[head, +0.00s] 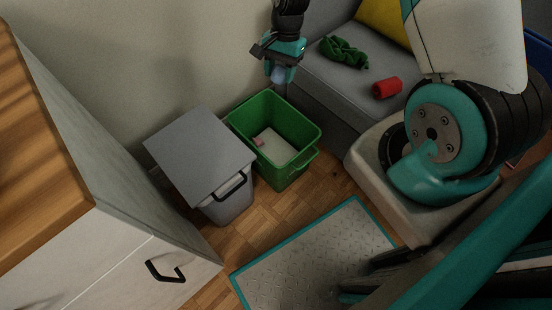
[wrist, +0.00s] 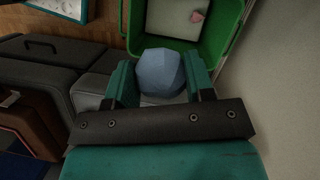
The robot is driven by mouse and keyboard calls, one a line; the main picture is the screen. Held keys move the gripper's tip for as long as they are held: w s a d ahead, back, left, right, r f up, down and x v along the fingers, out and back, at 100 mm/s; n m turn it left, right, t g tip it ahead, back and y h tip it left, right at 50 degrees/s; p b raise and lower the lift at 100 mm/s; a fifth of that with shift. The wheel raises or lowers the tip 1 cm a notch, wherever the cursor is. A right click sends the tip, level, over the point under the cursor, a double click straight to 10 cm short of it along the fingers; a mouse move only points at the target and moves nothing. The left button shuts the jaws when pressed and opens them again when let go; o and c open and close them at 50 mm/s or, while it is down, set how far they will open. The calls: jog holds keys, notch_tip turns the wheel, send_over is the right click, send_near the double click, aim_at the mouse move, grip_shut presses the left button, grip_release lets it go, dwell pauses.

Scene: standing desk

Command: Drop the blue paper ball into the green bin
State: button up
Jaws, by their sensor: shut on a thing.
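The blue paper ball (wrist: 161,72) is between the two teal fingers of my gripper (wrist: 161,84) in the wrist view. In the head view, my gripper (head: 280,74) is shut on the ball (head: 278,76), which is partly hidden by the fingers. The green bin (head: 308,158) stands open on the floor, below and in front of my gripper in the head view. Its rim also shows in the wrist view (wrist: 222,48), just beyond the ball. A whitish sheet and a small pink piece lie inside the bin.
A grey lidded bin (head: 200,155) stands left of the green bin. A grey sofa (head: 345,85) with a green cloth (head: 344,52) and a red roll (head: 387,88) is to the right. A wooden-topped cabinet (head: 45,150) fills the left. A metal plate mat (head: 315,260) lies in front.

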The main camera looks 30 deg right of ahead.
jog(key=w+d+f+m+t+b, duration=0.1)
jog(key=f+m+b, duration=0.5)
jog(key=f+b, duration=0.8)
jog(key=w+d+f+m+t+b, duration=0.1)
jog(key=f+m+b, duration=0.6)
jog(key=f+b, duration=0.7)
jog(key=shift+w+t+b, duration=0.6)
jog(key=shift+w+b, duration=0.6)
jog(key=shift+d+r, duration=0.1)
jog(key=shift+r, duration=0.05)
jog(key=o, duration=1)
jog(key=shift+c, duration=0.2)
jog(key=p+v, duration=1)
jog(key=v, duration=0.7)
jog(key=shift+r, duration=0.25)
jog(key=shift+s, duration=0.15)
